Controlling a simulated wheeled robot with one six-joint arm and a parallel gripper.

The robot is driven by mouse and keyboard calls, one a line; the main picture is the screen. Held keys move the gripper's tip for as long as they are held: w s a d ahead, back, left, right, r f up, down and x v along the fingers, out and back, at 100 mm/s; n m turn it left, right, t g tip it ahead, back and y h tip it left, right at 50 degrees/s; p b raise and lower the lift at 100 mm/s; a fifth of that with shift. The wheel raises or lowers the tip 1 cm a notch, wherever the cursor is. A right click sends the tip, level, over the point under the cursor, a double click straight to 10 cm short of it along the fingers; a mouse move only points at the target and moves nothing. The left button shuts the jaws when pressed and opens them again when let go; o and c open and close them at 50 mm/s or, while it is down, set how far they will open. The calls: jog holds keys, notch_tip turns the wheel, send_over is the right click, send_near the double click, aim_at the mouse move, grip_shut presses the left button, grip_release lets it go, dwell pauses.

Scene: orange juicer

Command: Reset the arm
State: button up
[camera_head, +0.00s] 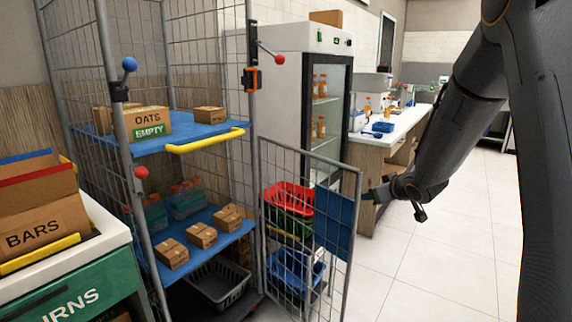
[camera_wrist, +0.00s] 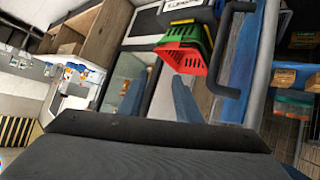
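My arm (camera_head: 465,105) reaches in from the right in the head view. My gripper (camera_head: 372,195) is at its end, close to the right edge of the cage's mesh door (camera_head: 345,262) and its blue panel (camera_head: 333,222). I cannot tell whether it touches the door. In the wrist view two bluish fingers of my gripper (camera_wrist: 159,98) stand apart, with nothing seen between them. The dark edge of my wrist fills the bottom of that view.
The wire roll cage (camera_head: 105,60) holds boxes on blue shelves. Red, green and blue baskets (camera_head: 289,197) stand behind its door. A glass-door fridge (camera_head: 328,100) and a white counter (camera_head: 400,125) stand behind. A crate of boxes (camera_head: 45,222) is at left. Tiled floor (camera_head: 450,270) is clear at right.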

jog(key=s+a+f+m+g, duration=0.1)
jog(key=s+a+g, duration=0.1)
jog(key=s, duration=1.1)
jog(key=s+a+f+m+g+h+p, duration=0.1)
jog(key=s+g, duration=0.4)
jog(key=s, duration=0.9)
jog(key=s+a+f+m+g+h+p, duration=0.1)
jog(key=s+a+g, duration=0.3)
jog(key=s, duration=1)
jog(key=shift+a+m, duration=0.7)
jog(key=shift+m, duration=0.1)
